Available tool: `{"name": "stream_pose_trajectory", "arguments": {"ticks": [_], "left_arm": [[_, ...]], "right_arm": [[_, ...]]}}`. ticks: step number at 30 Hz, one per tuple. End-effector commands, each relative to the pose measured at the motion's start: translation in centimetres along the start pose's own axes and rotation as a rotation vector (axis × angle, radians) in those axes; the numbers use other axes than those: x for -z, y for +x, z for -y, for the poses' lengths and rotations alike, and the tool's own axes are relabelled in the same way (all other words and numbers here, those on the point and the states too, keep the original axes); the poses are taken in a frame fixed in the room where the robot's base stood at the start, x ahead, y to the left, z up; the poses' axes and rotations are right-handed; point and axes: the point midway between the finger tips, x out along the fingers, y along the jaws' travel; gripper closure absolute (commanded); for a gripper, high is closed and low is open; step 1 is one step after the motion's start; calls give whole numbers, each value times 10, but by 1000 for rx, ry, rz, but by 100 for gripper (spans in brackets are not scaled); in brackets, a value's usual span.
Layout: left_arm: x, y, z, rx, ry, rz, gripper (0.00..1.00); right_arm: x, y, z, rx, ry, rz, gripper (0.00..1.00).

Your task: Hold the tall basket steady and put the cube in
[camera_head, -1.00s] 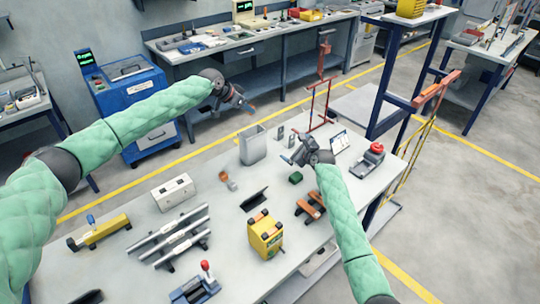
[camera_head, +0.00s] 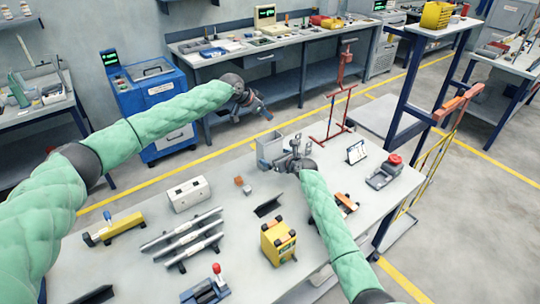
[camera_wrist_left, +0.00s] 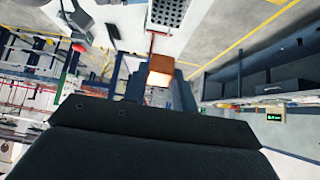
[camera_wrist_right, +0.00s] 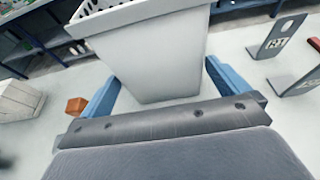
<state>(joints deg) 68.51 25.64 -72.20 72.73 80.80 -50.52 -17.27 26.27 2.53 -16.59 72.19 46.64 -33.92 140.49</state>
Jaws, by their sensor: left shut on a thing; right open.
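The tall grey basket (camera_head: 266,147) stands upright at the far edge of the table. It also fills the upper middle of the right wrist view (camera_wrist_right: 155,55), with holes showing inside its rim. My right gripper (camera_head: 284,160) is open, low at the basket; in the right wrist view its blue fingers lie to either side of the basket's lower part. Contact cannot be told. My left gripper (camera_head: 266,115) is above and behind the basket in the head view, shut on an orange-brown cube (camera_wrist_left: 160,70). A perforated grey surface, apparently the basket (camera_wrist_left: 168,12), shows near the top of the left wrist view.
A small orange-brown block (camera_head: 239,181) lies on the table (camera_head: 130,260) left of the basket. A white box (camera_head: 188,194), metal rails (camera_head: 181,238) and a yellow case (camera_head: 278,240) stand nearer. A red stand (camera_head: 331,128) rises behind the right gripper.

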Motion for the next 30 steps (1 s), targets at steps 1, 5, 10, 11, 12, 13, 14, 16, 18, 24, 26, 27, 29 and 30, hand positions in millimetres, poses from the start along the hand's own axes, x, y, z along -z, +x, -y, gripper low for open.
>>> {"name": "stream_pose_trajectory", "arguments": {"ticks": [1,5,10,11,12,13,14,16,18,24,26,27,29,30], "left_arm": [[1,0,0,0,0,-1,100],[1,0,0,0,0,-1,100],[1,0,0,0,0,-1,100],[1,0,0,0,0,-1,100],[1,0,0,0,0,-1,100],[1,0,0,0,0,-1,100],[1,0,0,0,0,-1,100],[1,0,0,0,0,-1,100],[1,0,0,0,0,-1,100],[1,0,0,0,0,-1,100],[1,0,0,0,0,-1,100],[1,0,0,0,0,-1,100],[1,0,0,0,0,-1,100],[1,0,0,0,0,-1,100]], "right_arm": [[-1,9,0,0,-1,0,0],[-1,26,1,1,-2,-1,0],[-1,42,1,1,-2,0,0],[-1,44,1,1,-2,-1,0],[0,46,1,1,-2,-1,0],[0,47,1,1,-2,-1,0],[0,48,0,1,-2,-1,0],[0,49,0,1,-2,0,0],[0,49,0,1,-2,0,0],[0,49,0,1,-2,0,6],[0,49,0,1,-1,0,18],[0,49,0,1,-1,0,26],[0,49,0,1,-1,0,32],[0,49,0,1,-2,0,32]]}}
